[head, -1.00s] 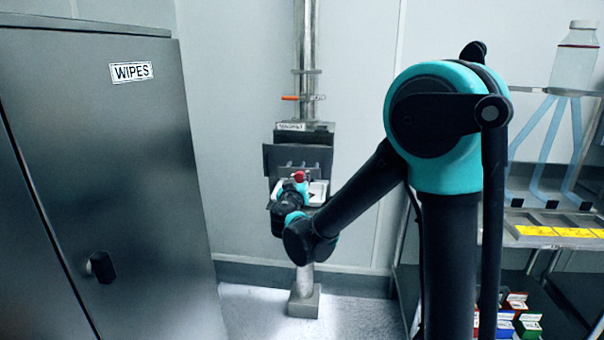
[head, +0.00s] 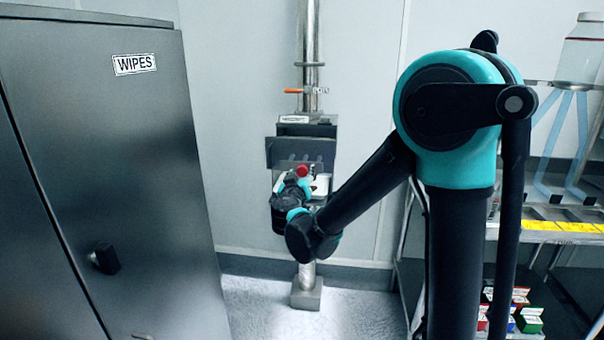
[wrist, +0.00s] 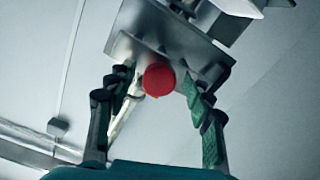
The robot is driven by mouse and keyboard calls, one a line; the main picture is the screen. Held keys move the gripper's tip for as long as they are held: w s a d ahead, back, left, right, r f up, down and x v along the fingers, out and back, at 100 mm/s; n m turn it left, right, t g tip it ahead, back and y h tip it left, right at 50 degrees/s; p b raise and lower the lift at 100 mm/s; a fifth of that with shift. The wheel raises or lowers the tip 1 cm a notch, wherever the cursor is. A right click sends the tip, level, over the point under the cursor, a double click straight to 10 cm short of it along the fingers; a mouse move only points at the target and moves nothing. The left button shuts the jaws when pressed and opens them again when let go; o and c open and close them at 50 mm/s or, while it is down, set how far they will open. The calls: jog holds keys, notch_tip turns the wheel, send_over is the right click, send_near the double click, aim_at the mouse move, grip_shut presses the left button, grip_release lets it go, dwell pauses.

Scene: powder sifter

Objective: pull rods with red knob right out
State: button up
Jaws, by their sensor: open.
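The red knob (wrist: 159,79) shows in the wrist view between the two fingers of my open gripper (wrist: 158,112). The fingers stand apart on either side of it, and I see a gap to the right finger. The knob sits in front of a metal plate, and its rod is hidden behind it. In the head view the red knob (head: 303,171) shows at the front of the grey magnet housing (head: 300,150) on the vertical pipe. My arm reaches to it, and the fingertips there are mostly hidden by my wrist.
A dark cabinet labelled WIPES (head: 150,200) stands at the left. A rack (head: 560,236) with yellow labels and small boxes stands at the right. An orange-handled valve (head: 293,91) is on the pipe above the housing. The floor around the pipe's foot is clear.

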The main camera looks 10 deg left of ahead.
jog(key=s, duration=1.1)
jog(key=shift+a, duration=0.2)
jog(key=shift+d, duration=0.1)
jog(key=s+d+f+m+g+h, duration=0.15)
jog(key=d+f+g, duration=0.25)
jog(key=d+f, duration=0.55)
jog(key=s+d+f+m+g+h, duration=0.1)
jog(key=d+f+g+h, duration=0.25)
jog(key=d, duration=1.15)
jog(key=s+d+f+g+y, duration=0.2)
jog(key=s+f+g, duration=0.1)
jog(key=s+f, duration=0.2)
jog(key=s+d+f+g+y, duration=0.3)
jog(key=s+f, duration=0.2)
jog(key=s, duration=0.4)
jog(key=shift+s+m+y, duration=0.2)
jog(key=shift+m+y, duration=0.1)
jog(key=shift+m, duration=0.05)
